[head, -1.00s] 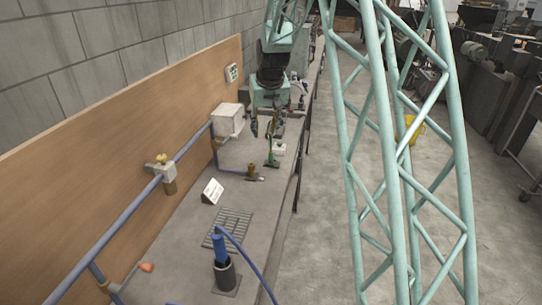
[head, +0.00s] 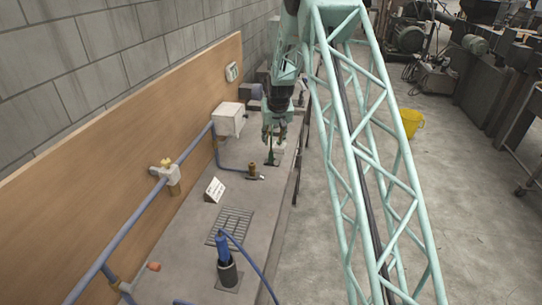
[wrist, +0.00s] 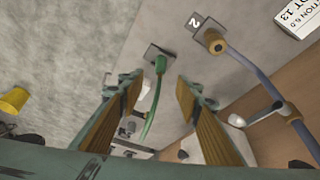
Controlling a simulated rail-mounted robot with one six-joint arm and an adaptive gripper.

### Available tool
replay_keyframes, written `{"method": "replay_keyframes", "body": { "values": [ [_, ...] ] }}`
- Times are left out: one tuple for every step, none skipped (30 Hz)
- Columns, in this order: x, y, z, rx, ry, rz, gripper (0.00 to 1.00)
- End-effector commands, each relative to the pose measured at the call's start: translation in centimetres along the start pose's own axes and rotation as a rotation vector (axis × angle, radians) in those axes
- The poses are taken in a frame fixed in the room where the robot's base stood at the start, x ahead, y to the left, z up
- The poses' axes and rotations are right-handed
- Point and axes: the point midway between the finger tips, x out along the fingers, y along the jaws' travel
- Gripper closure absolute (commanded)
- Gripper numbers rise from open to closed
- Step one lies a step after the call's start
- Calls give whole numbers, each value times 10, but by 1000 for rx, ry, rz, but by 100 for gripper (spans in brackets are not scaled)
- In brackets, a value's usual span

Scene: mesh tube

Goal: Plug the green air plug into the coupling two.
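The green air plug (wrist: 160,64) stands on a dark square plate in the wrist view, with its green hose (wrist: 150,115) curving down the picture. My gripper (wrist: 160,88) is open, its two wood-coloured finger pads apart on either side of the hose, with the plug a little beyond the tips. Coupling two (wrist: 213,41) is a brass fitting on a dark plate beside a "2" tag (wrist: 194,22), right of the plug, joined to a blue pipe. In the head view my gripper (head: 274,131) hangs above the bench near the brass coupling (head: 252,169); contact cannot be told there.
A blue pipe (head: 130,223) with a yellow-handled valve runs along the wooden board. A yellow bucket (head: 411,122) stands on the floor.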

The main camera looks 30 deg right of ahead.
Motion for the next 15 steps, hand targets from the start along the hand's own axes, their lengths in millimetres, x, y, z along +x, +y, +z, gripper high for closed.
{"method": "replay_keyframes", "body": {
  "values": [
    [2,1,-1,1,0,0,68],
    [2,1,-1,1,0,0,68],
    [3,2,-1,1,1,1,68],
    [4,2,-1,1,1,1,68],
    [4,2,-1,1,1,1,68],
    [4,2,-1,1,1,1,68],
    [4,2,-1,1,1,1,68],
    [4,2,-1,1,1,1,68],
    [4,2,-1,1,1,1,68],
    [4,2,-1,1,1,1,68],
    [4,2,-1,1,1,1,68],
    [4,2,-1,1,1,1,68],
    [4,2,-1,1,1,1,68],
    [4,2,-1,1,1,1,68],
    [5,2,-1,1,1,1,68]
  ]
}}
